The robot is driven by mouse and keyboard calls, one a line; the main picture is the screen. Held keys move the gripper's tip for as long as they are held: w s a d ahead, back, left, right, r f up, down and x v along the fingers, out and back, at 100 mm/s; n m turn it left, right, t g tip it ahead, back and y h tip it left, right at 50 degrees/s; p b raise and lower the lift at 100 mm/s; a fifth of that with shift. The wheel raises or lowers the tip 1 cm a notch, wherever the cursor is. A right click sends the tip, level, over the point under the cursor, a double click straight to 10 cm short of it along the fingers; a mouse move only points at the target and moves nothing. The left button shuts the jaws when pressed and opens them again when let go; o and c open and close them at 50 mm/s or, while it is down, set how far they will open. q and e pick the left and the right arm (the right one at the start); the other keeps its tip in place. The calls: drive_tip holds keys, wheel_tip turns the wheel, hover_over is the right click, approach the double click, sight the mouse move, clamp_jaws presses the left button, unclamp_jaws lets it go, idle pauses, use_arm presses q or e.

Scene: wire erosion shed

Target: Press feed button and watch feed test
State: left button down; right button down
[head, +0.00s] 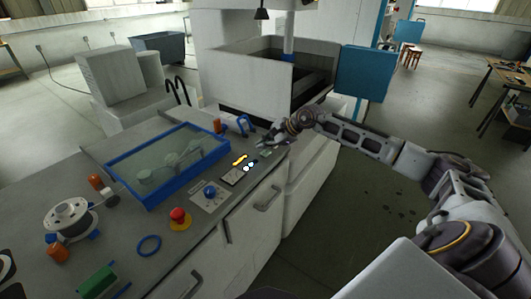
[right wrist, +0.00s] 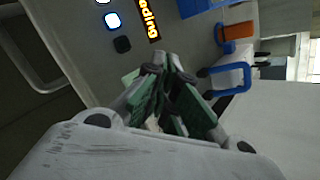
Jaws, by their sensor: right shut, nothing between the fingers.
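A control panel (head: 229,180) on the grey cabinet top carries a lit yellow display (head: 239,160) and small lit buttons (head: 252,163). In the right wrist view the display (right wrist: 148,20) shows yellow letters ending in "eding". Beside it are a white-lit button with a blue rim (right wrist: 112,20) and a dark button (right wrist: 122,44). My right gripper (head: 264,143) is shut and empty, just beyond the panel's far right end. In the right wrist view its fingertips (right wrist: 166,62) are close to the display's end; contact cannot be told. A blue-framed clear cover (head: 150,200) lies over several rollers. My left gripper is out of view.
A red stop button (head: 179,214), a blue knob (head: 210,190) and a blue ring (head: 149,245) lie on the near side. A blue handle (head: 243,123) and an orange cylinder (head: 217,126) stand near the gripper. A white spool (head: 70,217) is at left.

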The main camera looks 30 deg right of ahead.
sight(265, 153)
drive_tip(key=shift+r, duration=0.55)
drive_tip(key=shift+r+p, duration=0.45)
drive_tip(key=shift+r, duration=0.05)
drive_tip(key=shift+r+p, duration=0.3)
drive_tip(key=shift+r, duration=1.2)
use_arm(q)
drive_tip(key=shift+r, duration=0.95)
